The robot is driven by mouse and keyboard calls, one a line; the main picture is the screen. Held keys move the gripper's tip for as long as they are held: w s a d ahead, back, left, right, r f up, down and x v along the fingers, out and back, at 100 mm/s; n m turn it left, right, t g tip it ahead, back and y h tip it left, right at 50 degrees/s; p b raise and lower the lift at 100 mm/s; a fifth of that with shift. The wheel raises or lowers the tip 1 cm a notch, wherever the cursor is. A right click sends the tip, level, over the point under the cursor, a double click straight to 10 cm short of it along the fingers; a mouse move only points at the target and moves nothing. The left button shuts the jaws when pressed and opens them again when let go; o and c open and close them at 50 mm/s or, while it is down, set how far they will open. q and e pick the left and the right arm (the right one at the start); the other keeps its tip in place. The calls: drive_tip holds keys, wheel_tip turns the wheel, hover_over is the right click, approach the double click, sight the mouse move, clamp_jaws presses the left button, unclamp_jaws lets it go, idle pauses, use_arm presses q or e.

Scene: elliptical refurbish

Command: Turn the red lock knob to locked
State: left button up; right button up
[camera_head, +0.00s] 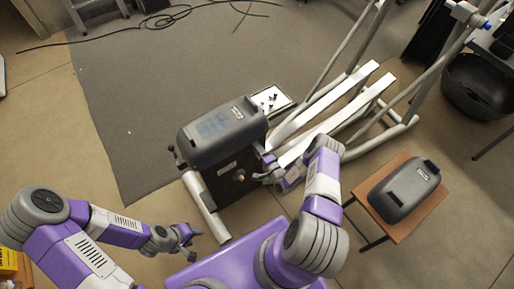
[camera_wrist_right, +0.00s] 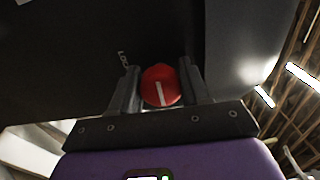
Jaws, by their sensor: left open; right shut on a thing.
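The red lock knob (camera_wrist_right: 158,75) sits on a dark panel in the right wrist view, with a white line on its face that runs nearly upright, tilted slightly. My right gripper (camera_wrist_right: 159,68) is shut on it, one finger on each side. Small light lettering, partly readable as "LO", is on the panel up and left of the knob. In the head view my right gripper (camera_head: 268,175) is at the side of the elliptical's housing (camera_head: 215,135); the knob is hidden there. My left gripper (camera_head: 188,238) is open and empty, low over the floor, away from the machine.
The elliptical's long rails (camera_head: 330,110) run to the upper right. A small wooden table (camera_head: 408,225) with a grey cover (camera_head: 404,190) stands to the right. A white tray with small parts (camera_head: 270,100) lies behind the housing. The grey mat (camera_head: 120,95) at left is mostly clear.

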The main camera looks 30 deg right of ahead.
idle(0.3)
drive_tip(key=o, duration=1)
drive_tip(key=s, duration=0.5)
drive_tip(key=s+p, duration=0.1)
drive_tip(key=s, duration=0.1)
drive_tip(key=shift+s+d, duration=0.3)
